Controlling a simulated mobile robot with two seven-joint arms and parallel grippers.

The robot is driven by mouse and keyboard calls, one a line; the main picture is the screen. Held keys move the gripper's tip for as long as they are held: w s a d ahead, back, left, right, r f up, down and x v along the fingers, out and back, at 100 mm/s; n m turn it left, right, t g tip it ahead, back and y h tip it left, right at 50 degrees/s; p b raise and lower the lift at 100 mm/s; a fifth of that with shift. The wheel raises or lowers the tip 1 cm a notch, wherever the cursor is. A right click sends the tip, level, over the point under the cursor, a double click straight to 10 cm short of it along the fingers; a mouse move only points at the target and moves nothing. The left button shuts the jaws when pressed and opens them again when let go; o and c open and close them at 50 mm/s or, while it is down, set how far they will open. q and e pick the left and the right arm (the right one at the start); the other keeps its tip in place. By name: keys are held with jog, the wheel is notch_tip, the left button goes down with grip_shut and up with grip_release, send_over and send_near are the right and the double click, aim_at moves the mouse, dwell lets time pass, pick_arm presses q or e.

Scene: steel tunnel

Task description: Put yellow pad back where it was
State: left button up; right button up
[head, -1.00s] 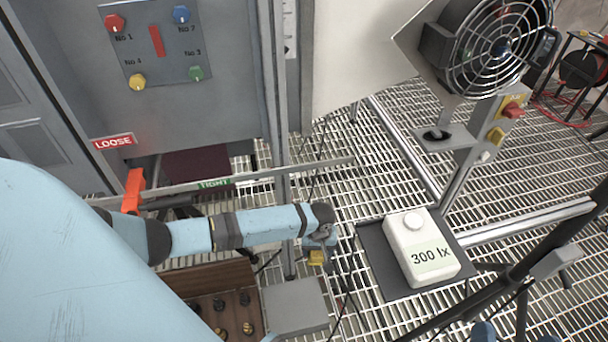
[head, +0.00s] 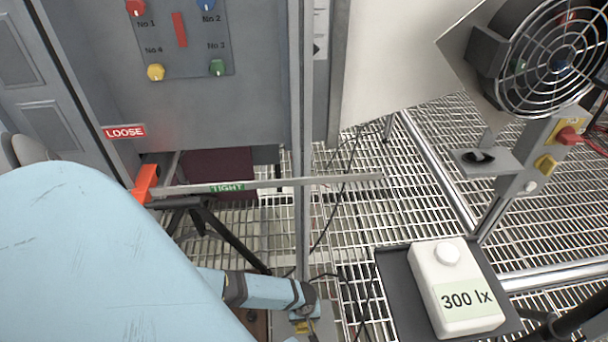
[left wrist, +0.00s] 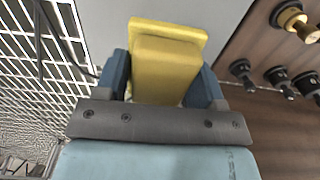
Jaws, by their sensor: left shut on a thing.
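The yellow pad (left wrist: 167,58) is held between the two blue fingers of my left gripper (left wrist: 165,78) in the left wrist view. Its wide end sticks out past the fingertips, in front of a plain grey surface (left wrist: 232,22). I cannot tell whether the pad touches that surface. In the head view my left gripper (head: 305,322) is at the bottom edge, pointing down, with a small bit of yellow showing. The lower part of the gripper and most of the pad are cut off there. My right gripper is not in view.
A brown wooden panel (left wrist: 258,50) with dark and brass knobs lies right of the pad. A bar with an orange handle (head: 144,184) crosses behind my arm. A caged fan (head: 550,60) stands upper right.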

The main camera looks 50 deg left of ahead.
pick_arm(q)
notch_tip(320, 180, down, 2)
jog(key=shift+f+b, duration=0.25)
jog(key=shift+b, duration=0.1)
jog(key=shift+f+b, duration=0.45)
jog(key=shift+f, duration=0.35)
notch_tip(320, 180, down, 4)
jog(key=b, duration=0.2)
jog(key=shift+r+b, duration=0.15)
jog(key=shift+b, duration=0.15)
jog(key=shift+r, duration=0.1)
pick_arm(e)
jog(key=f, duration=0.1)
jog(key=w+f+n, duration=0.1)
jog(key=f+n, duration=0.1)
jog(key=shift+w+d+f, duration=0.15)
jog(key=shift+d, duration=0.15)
pick_arm(q)
jog(key=o, duration=0.5)
jog(key=shift+f, duration=0.2)
jog(key=o, duration=0.5)
jog(key=shift+c, duration=0.2)
